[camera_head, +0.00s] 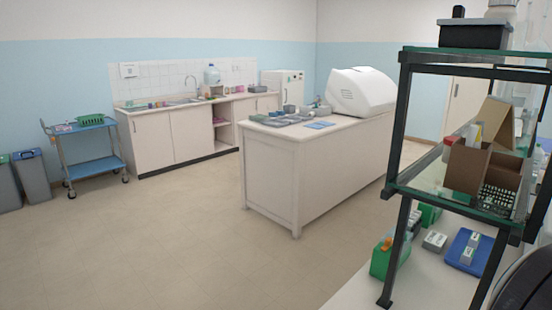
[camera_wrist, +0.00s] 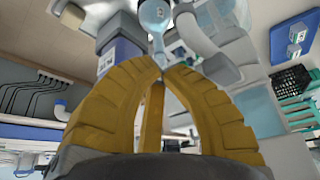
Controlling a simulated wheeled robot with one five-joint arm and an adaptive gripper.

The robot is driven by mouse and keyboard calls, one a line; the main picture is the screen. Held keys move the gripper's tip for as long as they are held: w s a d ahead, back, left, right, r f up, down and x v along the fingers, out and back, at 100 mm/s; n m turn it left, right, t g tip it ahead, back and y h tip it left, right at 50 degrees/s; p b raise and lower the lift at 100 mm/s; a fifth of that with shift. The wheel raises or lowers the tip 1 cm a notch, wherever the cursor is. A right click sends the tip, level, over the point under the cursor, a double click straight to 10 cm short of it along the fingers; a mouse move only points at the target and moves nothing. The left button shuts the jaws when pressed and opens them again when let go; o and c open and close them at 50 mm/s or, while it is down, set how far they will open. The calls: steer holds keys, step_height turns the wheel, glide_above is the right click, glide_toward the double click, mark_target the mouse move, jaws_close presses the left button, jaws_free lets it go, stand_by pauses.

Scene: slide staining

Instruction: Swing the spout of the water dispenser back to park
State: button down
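A pale blue rounded piece with a thin clear stem (camera_wrist: 156,18) shows just beyond the tips. I cannot tell whether this is part of the dispenser, or whether the stem touches the fingers. My gripper is not visible in the head view.
A black-framed glass shelf (camera_head: 400,120) with boxes stands close at the right. A white island bench (camera_head: 310,175) stands mid-room, and a blue trolley (camera_head: 95,168) at the left. The floor (camera_head: 150,245) between is clear.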

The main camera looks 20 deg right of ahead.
steer(key=shift+w+a, duration=0.1)
steer(key=shift+a, duration=0.05)
steer(key=shift+d, duration=0.2)
steer(key=shift+s+d+r+p, duration=0.1)
steer(key=shift+s+d+p, duration=0.2)
steer(key=shift+p, duration=0.3)
steer(key=s+p+v, duration=0.1)
steer(key=p+v, duration=0.4)
steer(key=v, duration=0.3)
steer(key=shift+d+r+p, duration=0.3)
steer(key=shift+d+p, duration=0.05)
steer(key=shift+s, duration=0.1)
